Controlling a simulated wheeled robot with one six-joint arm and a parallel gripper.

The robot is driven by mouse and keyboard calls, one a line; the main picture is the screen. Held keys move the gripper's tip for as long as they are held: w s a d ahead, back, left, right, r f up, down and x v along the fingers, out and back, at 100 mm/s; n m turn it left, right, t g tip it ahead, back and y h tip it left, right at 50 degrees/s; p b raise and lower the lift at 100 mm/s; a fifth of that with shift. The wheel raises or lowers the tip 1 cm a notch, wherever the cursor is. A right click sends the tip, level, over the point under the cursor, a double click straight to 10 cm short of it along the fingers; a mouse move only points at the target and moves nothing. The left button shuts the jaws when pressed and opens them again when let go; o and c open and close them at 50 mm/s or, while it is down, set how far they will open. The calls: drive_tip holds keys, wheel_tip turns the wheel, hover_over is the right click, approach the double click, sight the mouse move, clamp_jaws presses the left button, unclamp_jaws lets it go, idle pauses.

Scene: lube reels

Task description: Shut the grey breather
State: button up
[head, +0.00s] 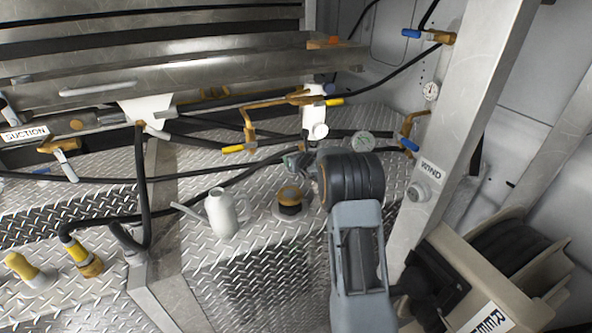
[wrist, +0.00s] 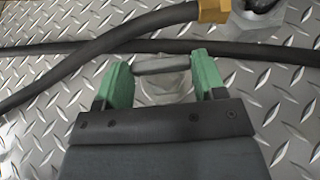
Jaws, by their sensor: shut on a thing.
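In the wrist view the grey breather (wrist: 167,87) stands on the tread plate, with a short grey crossbar (wrist: 165,63) on top. The green fingers of my gripper (wrist: 160,72) are on either side of it and shut on the crossbar. The lower part of the breather is partly hidden by my gripper body. In the head view my gripper (head: 298,161) is low over the tread plate, and the breather is mostly hidden there by my wrist and fingers.
A brown-capped fitting (head: 290,198) and a white watering can (head: 224,214) stand just left of my arm. Black hoses cross the deck behind my gripper. Tread plate is bare at the front.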

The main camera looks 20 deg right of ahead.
drive_tip(key=shift+r, duration=0.15)
drive_tip(key=o, duration=0.9)
drive_tip(key=b+v, duration=0.1)
drive_tip(key=v, duration=1.2)
drive_tip(key=shift+s+a+r, duration=0.1)
drive_tip(key=shift+s+a, duration=0.05)
drive_tip(key=shift+s, duration=0.2)
drive_tip(key=shift+a, duration=0.1)
